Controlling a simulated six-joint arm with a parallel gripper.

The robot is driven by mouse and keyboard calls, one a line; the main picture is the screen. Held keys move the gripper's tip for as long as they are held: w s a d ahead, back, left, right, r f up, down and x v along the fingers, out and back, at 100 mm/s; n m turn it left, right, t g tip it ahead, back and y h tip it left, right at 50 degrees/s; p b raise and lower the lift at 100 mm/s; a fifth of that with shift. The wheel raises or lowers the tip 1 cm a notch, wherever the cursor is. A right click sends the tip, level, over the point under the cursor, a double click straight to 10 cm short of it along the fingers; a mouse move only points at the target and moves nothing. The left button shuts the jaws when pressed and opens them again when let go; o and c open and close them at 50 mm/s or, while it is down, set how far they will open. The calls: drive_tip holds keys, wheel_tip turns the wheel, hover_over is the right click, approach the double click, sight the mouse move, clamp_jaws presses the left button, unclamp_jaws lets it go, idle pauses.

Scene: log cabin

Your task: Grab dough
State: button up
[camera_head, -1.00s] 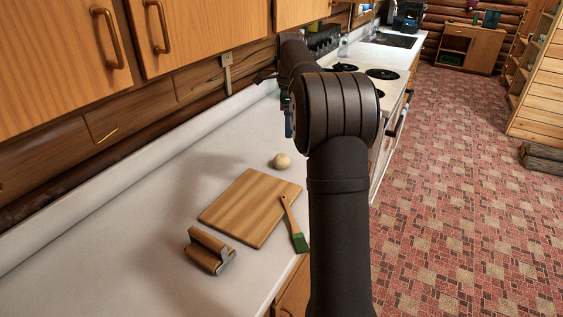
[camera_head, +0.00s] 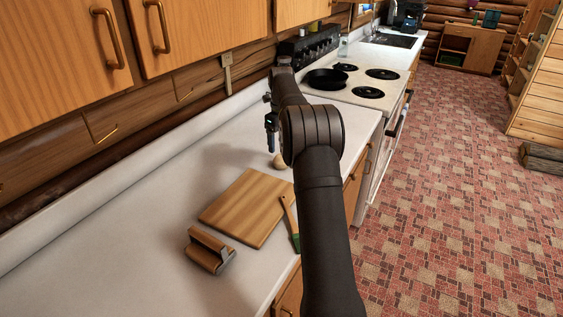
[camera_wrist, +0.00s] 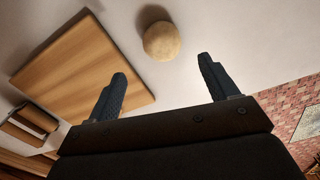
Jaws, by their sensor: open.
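The dough (camera_wrist: 161,41) is a small pale beige ball on the white counter. In the head view the dough (camera_head: 280,161) shows just beyond the far right corner of the cutting board, partly hidden by my arm. In the wrist view my gripper (camera_wrist: 162,80) is open and empty, its two dark fingers spread apart. The dough lies ahead of the fingertips, roughly between their lines, apart from both. In the head view only part of my gripper (camera_head: 271,122) shows to the left of my arm.
A wooden cutting board (camera_head: 240,208) lies near the dough, with a green-bristled brush (camera_head: 292,225) at its right edge. A black pan (camera_head: 325,79) is on the stove (camera_head: 347,95). The counter's left side is clear.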

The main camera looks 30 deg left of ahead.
drive_tip(key=f, duration=0.8)
drive_tip(key=shift+w+a+f, duration=0.1)
drive_tip(key=shift+w+f, duration=0.15)
drive_tip(key=c, duration=1.1)
drive_tip(key=shift+r, duration=0.1)
